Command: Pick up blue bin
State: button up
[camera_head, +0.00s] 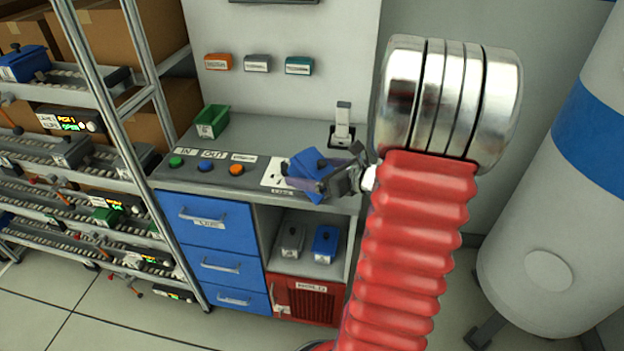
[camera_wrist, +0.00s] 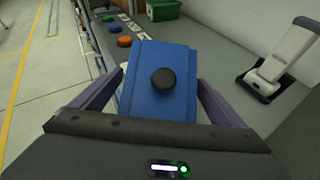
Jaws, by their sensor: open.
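A blue bin (camera_head: 309,168) with a lid sits at the front right of the grey workbench, partly hidden by my gripper. In the wrist view the blue bin (camera_wrist: 160,85) shows from above, with a round black knob on its lid. My gripper (camera_wrist: 160,100) is open, with one purple finger on each side of the bin. In the head view my gripper (camera_head: 322,178) is at the bin, at the end of my red arm. I cannot tell whether the fingers touch the bin's sides.
A green bin (camera_head: 212,121) stands at the back left of the bench, behind several coloured buttons. A grey lever stand (camera_head: 342,128) is behind the blue bin. Another blue bin (camera_head: 326,242) and a grey bin (camera_head: 291,240) sit on the shelf below. Conveyor racks are left.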

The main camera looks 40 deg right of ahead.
jog(key=c, duration=1.7)
jog(key=shift+r, duration=0.1)
jog(key=shift+r, duration=4.95)
